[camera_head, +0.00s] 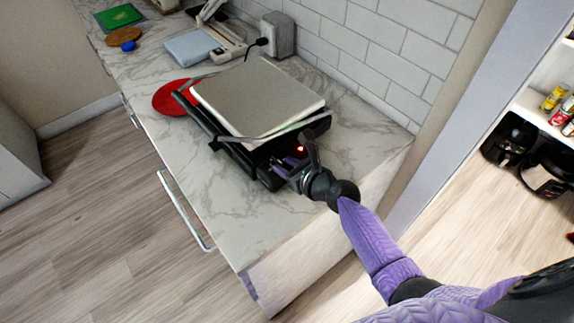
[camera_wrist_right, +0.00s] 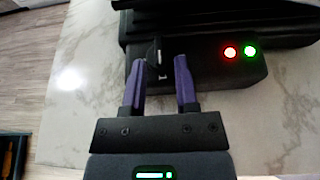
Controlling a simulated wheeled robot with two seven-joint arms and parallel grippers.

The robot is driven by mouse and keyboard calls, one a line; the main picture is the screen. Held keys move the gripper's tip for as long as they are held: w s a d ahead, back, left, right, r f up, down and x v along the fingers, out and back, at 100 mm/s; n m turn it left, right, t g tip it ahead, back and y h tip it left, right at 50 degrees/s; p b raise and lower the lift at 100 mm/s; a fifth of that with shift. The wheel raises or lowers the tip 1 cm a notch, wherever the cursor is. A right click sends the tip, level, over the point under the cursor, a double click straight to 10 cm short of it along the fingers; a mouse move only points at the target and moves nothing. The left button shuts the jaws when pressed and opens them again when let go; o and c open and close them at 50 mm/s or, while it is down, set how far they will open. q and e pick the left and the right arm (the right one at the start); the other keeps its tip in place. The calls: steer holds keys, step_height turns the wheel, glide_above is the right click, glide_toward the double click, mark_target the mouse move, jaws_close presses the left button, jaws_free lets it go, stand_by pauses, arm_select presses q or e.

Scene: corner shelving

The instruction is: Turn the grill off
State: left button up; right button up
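The grill (camera_head: 258,98) sits on the marble counter, with a pale flat top plate and a black body. In the right wrist view, its black control box (camera_wrist_right: 215,75) carries a lit red light (camera_wrist_right: 230,52) and a lit green light (camera_wrist_right: 250,51). A dark knob with a white mark (camera_wrist_right: 158,49) is left of the lights. My right gripper (camera_wrist_right: 159,60) is open, with its purple fingertips on either side of the knob area; I cannot tell whether they touch it. In the head view my right gripper (camera_head: 287,166) is at the grill's front end. My left gripper is not in view.
A red round mat (camera_head: 172,98) lies beside the grill on the counter (camera_head: 215,215). A toaster (camera_head: 278,34), a scale-like device (camera_head: 195,47) and a green board (camera_head: 120,16) are farther back. A tiled wall borders the right. The counter's front end is clear.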

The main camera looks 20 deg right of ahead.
jaws_close()
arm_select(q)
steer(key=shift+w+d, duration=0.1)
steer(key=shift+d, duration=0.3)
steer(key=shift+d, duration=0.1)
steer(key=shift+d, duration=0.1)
